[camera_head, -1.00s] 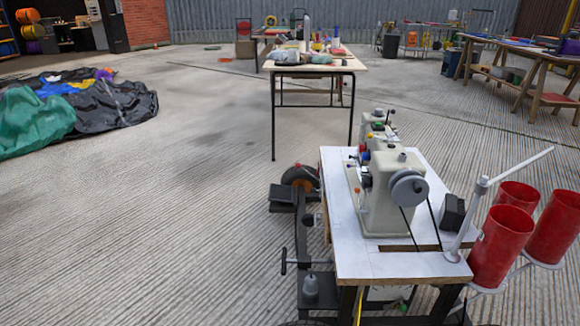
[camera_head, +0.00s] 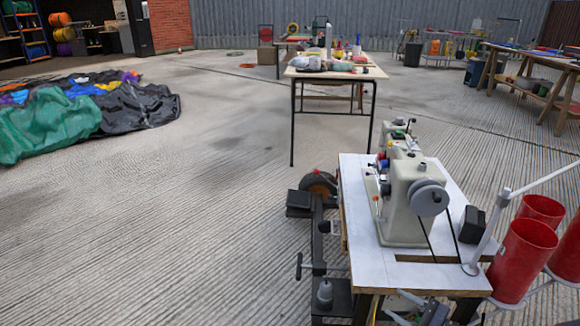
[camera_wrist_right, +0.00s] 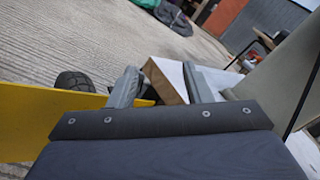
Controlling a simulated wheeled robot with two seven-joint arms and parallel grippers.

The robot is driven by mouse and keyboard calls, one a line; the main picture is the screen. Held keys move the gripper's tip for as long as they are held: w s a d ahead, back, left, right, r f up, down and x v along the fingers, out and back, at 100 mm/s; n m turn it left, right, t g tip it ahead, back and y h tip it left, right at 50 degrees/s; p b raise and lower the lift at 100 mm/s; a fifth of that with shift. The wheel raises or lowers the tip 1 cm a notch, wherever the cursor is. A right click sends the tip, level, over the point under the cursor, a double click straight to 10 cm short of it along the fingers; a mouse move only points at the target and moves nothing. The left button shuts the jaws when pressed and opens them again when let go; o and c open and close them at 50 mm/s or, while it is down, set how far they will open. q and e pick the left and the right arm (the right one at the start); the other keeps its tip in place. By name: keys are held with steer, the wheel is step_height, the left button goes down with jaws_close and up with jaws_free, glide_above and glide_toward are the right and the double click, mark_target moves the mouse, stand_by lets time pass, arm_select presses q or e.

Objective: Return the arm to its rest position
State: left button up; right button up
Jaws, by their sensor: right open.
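My right gripper (camera_head: 425,308) shows at the bottom edge of the head view, low by the near edge of the white-topped sewing table (camera_head: 365,262), partly cut off by the frame. In the right wrist view, its two grey fingers (camera_wrist_right: 163,84) stand apart, with nothing held between them. The table's wooden edge and white top (camera_wrist_right: 168,76) show beyond and between the fingers; I cannot tell whether they touch. My left gripper is not in view.
A cream sewing machine (camera_head: 405,205) stands on the table, with red cones (camera_head: 525,262) at its right. A black wheeled frame (camera_head: 318,245) is at its left. A worktable (camera_head: 335,76) stands behind. Crumpled fabric (camera_head: 60,120) lies far left. The floor between is clear.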

steer(key=s+a+r+n+g+h, duration=0.1)
steer(key=s+a+r+n+g, duration=0.85)
steer(key=r, duration=0.35)
steer(key=s+r+n+t+h, duration=0.15)
steer(key=s+n+h, duration=0.25)
steer(key=s, duration=0.4)
steer(key=s+r+n+t+h, duration=0.1)
steer(key=s+r+n+h, duration=0.25)
steer(key=s, duration=0.45)
step_height(320, 180, up, 34)
steer(key=p, duration=3.4)
steer(key=shift+w+d+r+n, duration=0.15)
steer(key=shift+d+n, duration=0.2)
steer(key=shift+n, duration=0.05)
steer(key=shift+h, duration=0.25)
